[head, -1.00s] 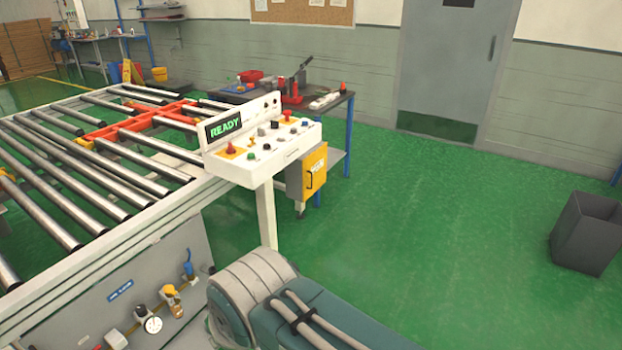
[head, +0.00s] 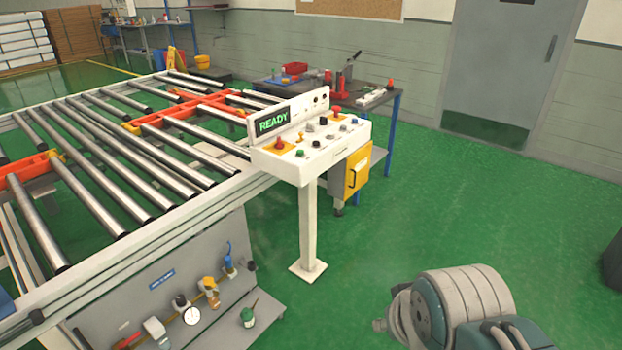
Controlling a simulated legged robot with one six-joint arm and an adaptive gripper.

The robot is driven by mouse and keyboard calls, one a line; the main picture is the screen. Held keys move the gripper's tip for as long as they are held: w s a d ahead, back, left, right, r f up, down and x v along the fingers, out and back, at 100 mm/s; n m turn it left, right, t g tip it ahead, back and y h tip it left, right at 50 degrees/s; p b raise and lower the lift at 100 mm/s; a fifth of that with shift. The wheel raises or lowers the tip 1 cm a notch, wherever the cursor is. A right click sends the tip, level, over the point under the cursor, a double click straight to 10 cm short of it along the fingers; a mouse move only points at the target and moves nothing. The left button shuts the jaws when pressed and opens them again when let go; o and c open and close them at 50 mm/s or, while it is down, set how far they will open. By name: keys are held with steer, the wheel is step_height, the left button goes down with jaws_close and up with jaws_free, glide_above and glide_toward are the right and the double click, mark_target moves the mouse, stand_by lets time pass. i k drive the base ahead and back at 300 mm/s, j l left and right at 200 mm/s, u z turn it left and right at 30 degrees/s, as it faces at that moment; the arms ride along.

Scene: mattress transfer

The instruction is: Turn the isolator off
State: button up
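A white control console (head: 262,160) stands on a post beside the conveyor, with several knobs and buttons and a display (head: 274,121) reading READY. A yellow-fronted box (head: 357,172) with a dark handle hangs behind it. A grey panel (head: 130,288) under the conveyor carries a round gauge (head: 191,316), a yellow fitting (head: 209,287) and a blue-handled fitting (head: 229,263). I cannot tell which of these is the isolator, nor its switch position. Part of my arm shows at the lower right, but my gripper is not visible.
A roller conveyor (head: 110,213) with orange crosspieces fills the left. A small green can (head: 248,318) sits on a ledge by the panel. A workbench (head: 388,97) with tools stands behind the console. Green floor (head: 460,215) is open to the right. A dark bin (head: 614,262) is at the right edge.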

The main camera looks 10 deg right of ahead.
mark_target(279, 146)
steer(key=z, duration=0.4)
steer(key=i, duration=1.45)
steer(key=i+u, duration=0.15)
steer(key=i, duration=0.3)
steer(key=i+l+u, duration=0.2)
steer(key=i, duration=0.2)
steer(key=i+l+u, duration=0.15)
steer(key=i, duration=0.3)
steer(key=u, duration=0.35)
